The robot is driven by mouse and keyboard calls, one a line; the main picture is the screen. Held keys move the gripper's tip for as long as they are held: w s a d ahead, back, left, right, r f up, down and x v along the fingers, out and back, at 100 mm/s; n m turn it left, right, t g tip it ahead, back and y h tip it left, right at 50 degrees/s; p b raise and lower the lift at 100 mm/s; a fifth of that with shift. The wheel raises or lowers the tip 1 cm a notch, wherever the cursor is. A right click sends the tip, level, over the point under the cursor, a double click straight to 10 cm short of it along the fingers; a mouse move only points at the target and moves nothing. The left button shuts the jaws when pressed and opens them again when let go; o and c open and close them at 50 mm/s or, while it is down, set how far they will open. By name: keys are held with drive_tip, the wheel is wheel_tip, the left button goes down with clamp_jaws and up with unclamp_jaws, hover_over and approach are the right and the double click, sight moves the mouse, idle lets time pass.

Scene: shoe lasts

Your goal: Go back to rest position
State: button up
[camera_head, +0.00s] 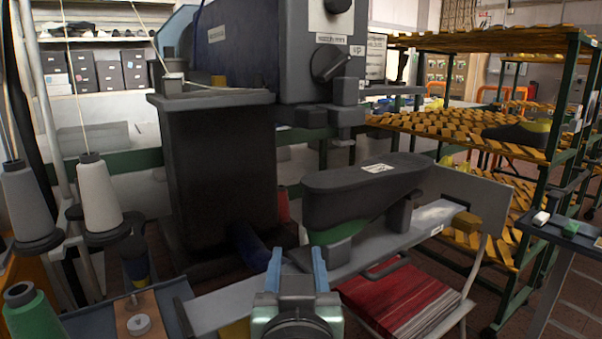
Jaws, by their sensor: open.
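My gripper (297,267) is at the bottom middle of the head view. Its two blue-grey fingers stand apart, with nothing seen between them. It is in front of a large dark machine (270,50) with a knob and a label reading "up". A dark shoe-shaped block (365,188) with a white label sits on the machine, just beyond and to the right of the fingers. A green part shows under its left end. My gripper looks apart from the block, though the depth between them is hard to tell.
Thread cones (97,195) stand at the left. A grey shelf plate (420,225) runs below the block, above a stack of red sheets (400,305). A rack with yellow slatted shelves (470,130) is at the right, holding a dark last (518,134). A small side table (560,232) stands at the right edge.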

drive_tip(key=s+r+t+b, duration=0.9)
drive_tip(key=s+r+t, duration=0.1)
drive_tip(key=s+r, duration=0.35)
wheel_tip(320, 180, up, 37)
drive_tip(key=p, duration=3.5)
drive_tip(key=shift+w+d+p, duration=0.2)
drive_tip(key=shift+w+p, duration=0.1)
drive_tip(key=shift+p, duration=0.1)
